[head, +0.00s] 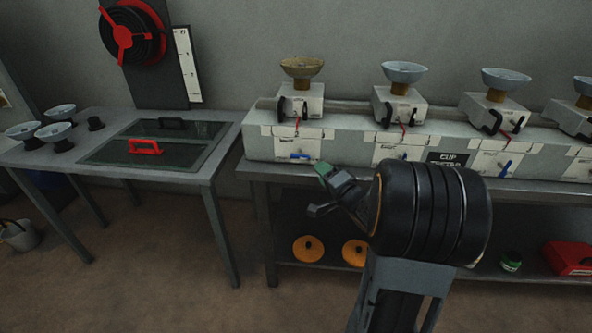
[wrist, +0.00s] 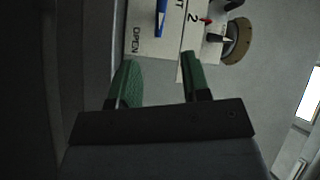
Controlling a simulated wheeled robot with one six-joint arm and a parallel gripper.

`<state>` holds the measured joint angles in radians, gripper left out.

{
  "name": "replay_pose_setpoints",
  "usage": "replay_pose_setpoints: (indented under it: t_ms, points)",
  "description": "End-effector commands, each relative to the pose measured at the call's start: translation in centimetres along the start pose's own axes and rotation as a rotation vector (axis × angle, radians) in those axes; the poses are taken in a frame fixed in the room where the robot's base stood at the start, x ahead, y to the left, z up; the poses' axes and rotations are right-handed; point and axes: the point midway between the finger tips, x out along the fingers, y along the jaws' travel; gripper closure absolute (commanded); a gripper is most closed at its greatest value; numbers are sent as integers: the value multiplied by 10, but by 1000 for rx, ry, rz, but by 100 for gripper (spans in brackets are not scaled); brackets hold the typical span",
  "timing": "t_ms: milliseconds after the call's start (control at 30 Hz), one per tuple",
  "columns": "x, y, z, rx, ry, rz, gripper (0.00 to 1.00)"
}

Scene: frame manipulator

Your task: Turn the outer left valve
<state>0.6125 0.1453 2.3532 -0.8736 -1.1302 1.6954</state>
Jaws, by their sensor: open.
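The outer left valve has a blue handle (head: 300,156) on a white label plate (head: 290,145) at the left end of the long grey bench unit. The wrist view shows a blue handle (wrist: 160,18) ahead of the fingers, on a white plate (wrist: 145,45) marked "OPEN" and "2". My gripper (head: 321,190) is in front of the unit, below and right of that handle. In the wrist view my gripper (wrist: 158,68) has its green-padded fingers apart with nothing between them. The handle lies beyond the fingertips, apart from them.
More blue handles (head: 406,157) sit along the unit to the right. Funnel-topped grinders (head: 302,92) stand above. Orange discs (head: 308,248) and a red case (head: 568,258) lie on the lower shelf. A separate table (head: 225,150) stands left, with open floor in front.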

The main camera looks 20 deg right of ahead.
Motion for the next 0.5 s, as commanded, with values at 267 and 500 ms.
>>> replay_pose_setpoints:
  t_ms: [267, 500]
  points:
    - [-9, 18, 7, 206, -84, -147, 57]
    - [24, 12, 11, 223, -97, -162, 57]
